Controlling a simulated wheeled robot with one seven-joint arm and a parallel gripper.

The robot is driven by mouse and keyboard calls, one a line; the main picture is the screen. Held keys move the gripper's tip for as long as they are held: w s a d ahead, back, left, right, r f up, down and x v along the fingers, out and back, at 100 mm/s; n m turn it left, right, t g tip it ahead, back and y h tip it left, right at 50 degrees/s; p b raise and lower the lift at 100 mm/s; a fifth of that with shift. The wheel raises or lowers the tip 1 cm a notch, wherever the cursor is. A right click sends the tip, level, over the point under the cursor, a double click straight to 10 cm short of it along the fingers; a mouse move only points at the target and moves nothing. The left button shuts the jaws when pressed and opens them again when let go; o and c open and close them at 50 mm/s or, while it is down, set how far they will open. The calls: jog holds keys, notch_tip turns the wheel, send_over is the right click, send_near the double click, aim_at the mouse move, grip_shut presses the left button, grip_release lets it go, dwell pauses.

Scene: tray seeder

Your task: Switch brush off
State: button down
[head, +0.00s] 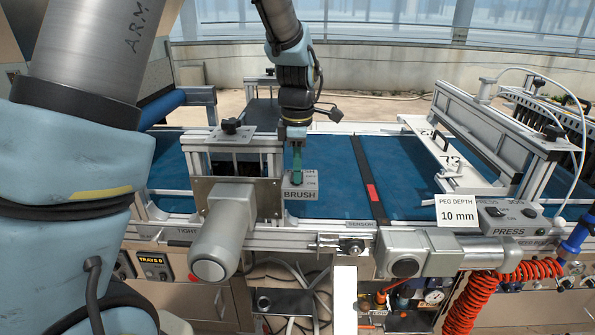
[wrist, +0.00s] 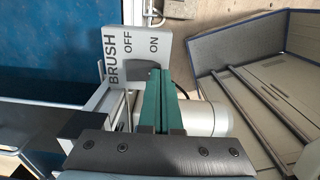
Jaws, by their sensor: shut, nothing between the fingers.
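The brush switch box (head: 299,194) is a small grey box marked BRUSH on the near rail of the machine, in the middle of the head view. In the wrist view the box (wrist: 118,48) shows its BRUSH, OFF and ON lettering. My gripper (head: 297,172) points down at the box from above. Its green fingers (wrist: 157,72) are shut and empty, with the tips close to the box's face beside the ON label. A dark part, perhaps the switch's rocker, is mostly hidden behind the tips. I cannot tell whether they touch it or which way it is set.
A grey cylindrical motor (head: 226,232) sits left of the box on the near side. The blue belt (head: 335,175) runs behind. A PRESS switch box (head: 510,216) and a PEG DEPTH sign (head: 457,210) stand to the right. Above the belt, right of my gripper, there is free room.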

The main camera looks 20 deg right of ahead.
jog(key=shift+s+f, duration=0.1)
jog(key=shift+f, duration=0.05)
jog(key=shift+w+d+r+p, duration=0.3)
jog(key=shift+w+r+p, duration=0.1)
jog(key=shift+w+p, duration=0.25)
